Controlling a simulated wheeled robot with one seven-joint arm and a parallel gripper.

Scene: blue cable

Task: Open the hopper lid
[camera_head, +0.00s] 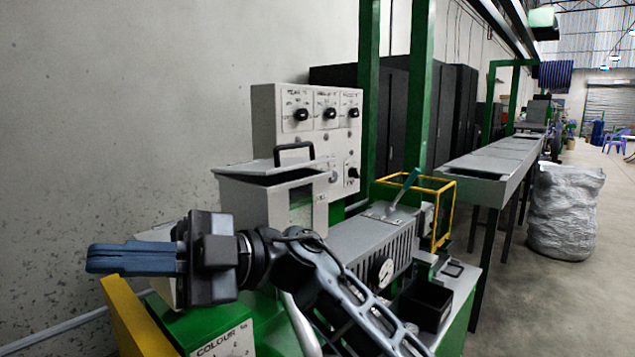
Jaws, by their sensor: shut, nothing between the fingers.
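The hopper (257,207) is a pale grey box left of centre, in front of a control panel. Its lid (243,168) is a thin grey plate on top with a black bar handle (294,146). A dark gap shows below the lid's edge; I cannot tell how far the lid is raised. My gripper (92,259) is shut and empty, with its blue-grey fingers pointing left. It is in front of the hopper, to the left of and lower than the lid in the picture, and apart from the handle. My wrist and arm hide part of the machine below the hopper.
A grey control panel (335,135) with black knobs stands close behind the hopper. Green posts (418,80) rise to its right. A yellow frame (445,215), a blue-handled lever (405,187) and a black bin (425,303) lie further right. Bare wall (130,110) is at left.

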